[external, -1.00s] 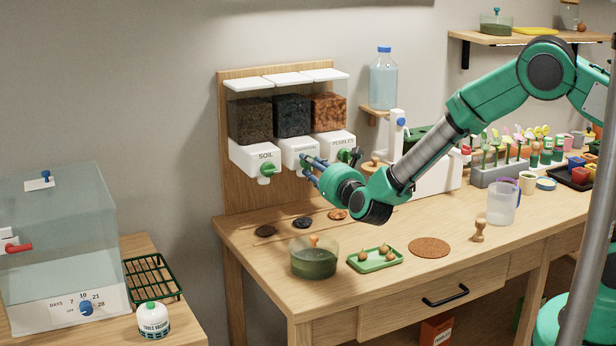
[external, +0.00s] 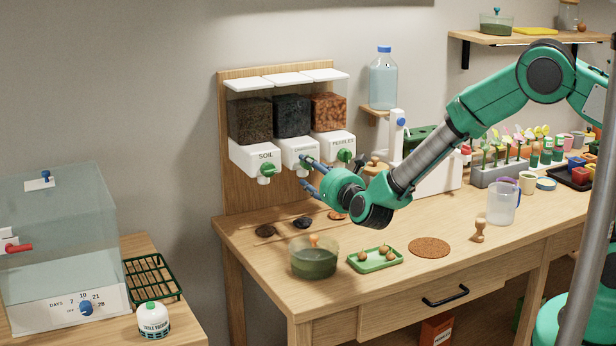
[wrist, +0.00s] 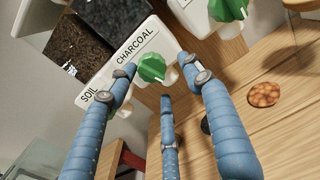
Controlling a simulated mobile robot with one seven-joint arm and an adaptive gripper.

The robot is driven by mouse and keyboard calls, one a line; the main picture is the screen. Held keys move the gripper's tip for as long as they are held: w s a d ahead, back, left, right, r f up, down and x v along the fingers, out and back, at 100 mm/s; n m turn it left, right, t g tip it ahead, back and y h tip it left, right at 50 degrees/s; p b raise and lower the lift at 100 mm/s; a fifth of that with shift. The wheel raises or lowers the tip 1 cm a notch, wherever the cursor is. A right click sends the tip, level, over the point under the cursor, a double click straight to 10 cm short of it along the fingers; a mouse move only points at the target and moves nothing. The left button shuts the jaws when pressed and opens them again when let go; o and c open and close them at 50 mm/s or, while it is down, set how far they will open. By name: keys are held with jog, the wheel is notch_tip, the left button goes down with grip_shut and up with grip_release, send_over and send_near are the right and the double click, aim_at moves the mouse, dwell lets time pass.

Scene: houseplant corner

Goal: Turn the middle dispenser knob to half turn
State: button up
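The middle dispenser (external: 293,144), labelled CHARCOAL, hangs between the SOIL and PEBBLES dispensers. Its green knob (wrist: 152,67) shows in the wrist view below the label. In the external view my fingers hide most or all of it. My gripper (external: 309,171) has three blue fingers and is open. In the wrist view the fingers (wrist: 159,78) are spread, with one fingertip left of the knob, one right and one below. They look apart from it, though the depth is hard to judge. I cannot tell the knob's exact turn angle.
The SOIL knob (external: 267,169) and PEBBLES knob (external: 345,155) flank the middle one. Below, small dark and orange discs, a green bowl (external: 314,262) and a green tray (external: 375,262) are on the workbench (external: 340,288). A clear bottle (external: 383,80) stands on a small shelf at right.

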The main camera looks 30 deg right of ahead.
jog(key=shift+w+r, duration=0.1)
jog(key=shift+r, duration=0.25)
jog(key=shift+r, duration=0.1)
jog(key=s, duration=1.2)
jog(key=shift+c, duration=0.2)
